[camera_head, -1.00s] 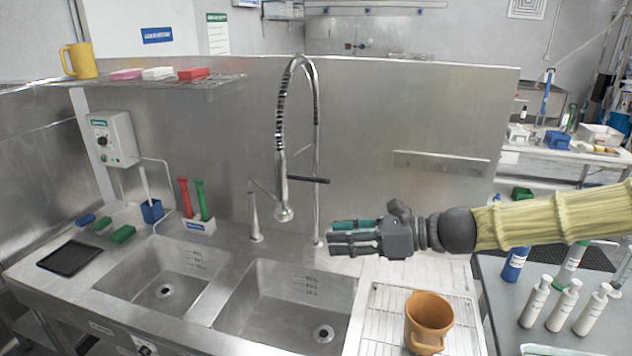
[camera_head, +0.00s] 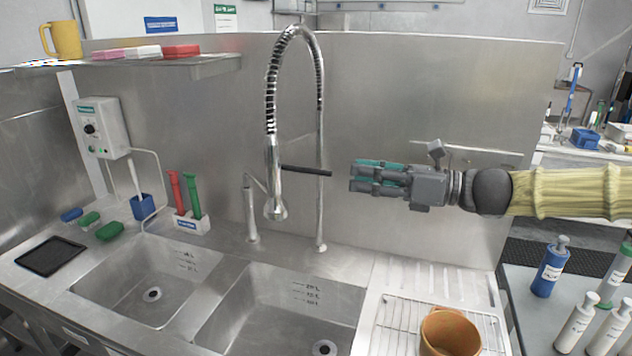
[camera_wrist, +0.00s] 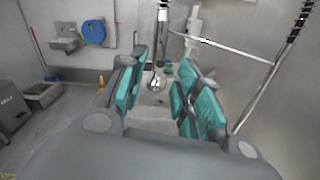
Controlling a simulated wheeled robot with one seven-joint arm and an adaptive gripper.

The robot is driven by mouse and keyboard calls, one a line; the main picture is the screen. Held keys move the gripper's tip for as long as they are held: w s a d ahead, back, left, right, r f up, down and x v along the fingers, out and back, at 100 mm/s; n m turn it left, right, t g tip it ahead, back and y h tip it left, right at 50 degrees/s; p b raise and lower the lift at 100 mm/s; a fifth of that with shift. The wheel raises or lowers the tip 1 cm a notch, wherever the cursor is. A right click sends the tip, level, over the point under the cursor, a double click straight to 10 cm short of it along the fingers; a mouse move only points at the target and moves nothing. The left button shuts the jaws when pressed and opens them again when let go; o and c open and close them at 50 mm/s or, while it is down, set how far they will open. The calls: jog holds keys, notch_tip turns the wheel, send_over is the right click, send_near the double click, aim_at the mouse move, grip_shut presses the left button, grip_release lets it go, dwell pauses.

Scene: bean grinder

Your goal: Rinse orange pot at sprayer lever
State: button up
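The orange pot (camera_head: 450,334) stands on the wire drain rack at the lower right of the head view, cut off by the frame's bottom edge. The sprayer (camera_head: 275,200) hangs from a spring hose over the back of the sinks. Its dark lever (camera_head: 306,171) sticks out to the right. My gripper (camera_head: 354,177) points left at about the lever's height, right of the lever's tip with a small gap in the picture. It is empty, and its teal-padded fingers stand apart in the wrist view (camera_wrist: 158,100). The pot is not visible in the wrist view.
Two sink basins (camera_head: 270,315) lie below the sprayer. A steel back panel (camera_head: 400,95) stands behind my gripper. A blue bottle (camera_head: 550,267) and several white bottles stand on the right table. Red and green brushes (camera_head: 183,195) stand at the left.

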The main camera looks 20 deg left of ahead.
aim_at(312, 171)
jog(key=a+p, duration=0.1)
jog(key=a, duration=0.6)
jog(key=a+p, duration=0.1)
jog(key=a, duration=0.2)
jog(key=shift+w+a+f+p, duration=0.25)
jog(key=shift+a+f+p, duration=0.05)
jog(key=shift+a+f, duration=0.1)
jog(key=shift+c, duration=0.5)
